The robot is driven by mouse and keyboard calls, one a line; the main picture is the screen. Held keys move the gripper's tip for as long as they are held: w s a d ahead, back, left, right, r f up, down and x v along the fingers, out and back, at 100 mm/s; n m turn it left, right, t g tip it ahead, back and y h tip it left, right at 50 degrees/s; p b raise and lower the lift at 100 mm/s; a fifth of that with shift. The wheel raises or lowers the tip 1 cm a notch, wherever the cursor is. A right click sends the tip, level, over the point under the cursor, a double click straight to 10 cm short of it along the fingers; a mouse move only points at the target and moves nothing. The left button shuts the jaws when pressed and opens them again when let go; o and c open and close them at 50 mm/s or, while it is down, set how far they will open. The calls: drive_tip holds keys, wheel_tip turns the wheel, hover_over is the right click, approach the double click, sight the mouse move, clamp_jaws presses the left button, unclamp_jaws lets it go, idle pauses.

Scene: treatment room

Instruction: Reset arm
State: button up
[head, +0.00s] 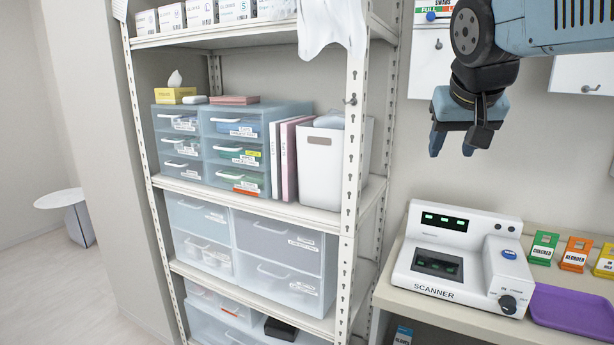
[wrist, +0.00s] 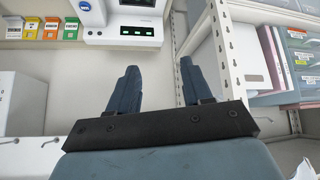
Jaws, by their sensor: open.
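My gripper (head: 452,146) hangs at the upper right in the head view, in front of the wall and above the scanner (head: 460,262). Its two blue-grey fingers point down and stand apart, with nothing between them. In the wrist view my gripper (wrist: 158,82) shows both fingers spread and empty. The white scanner (wrist: 124,22) shows upside down beyond the fingertips there, with green lights on its dark display. My arm is bent, coming in from the top right corner of the head view.
A metal shelf rack (head: 352,160) with drawers, binders and a white bin (head: 322,160) stands left of my gripper. On the counter (head: 400,303) right of the scanner are coloured cards (head: 575,254) and a purple tray (head: 570,310). Open floor (head: 70,290) lies at the left.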

drive_tip(key=s+f+g+y, duration=0.1)
drive_tip(key=s+f, duration=0.3)
drive_tip(key=f, duration=0.3)
drive_tip(key=s+a+f+n, duration=0.1)
drive_tip(key=s+f, duration=0.4)
drive_tip(key=f, duration=0.2)
drive_tip(key=shift+n+g+y, duration=0.3)
drive_tip(key=shift+g+y, duration=0.1)
drive_tip(key=shift+s, duration=0.1)
idle(1.3)
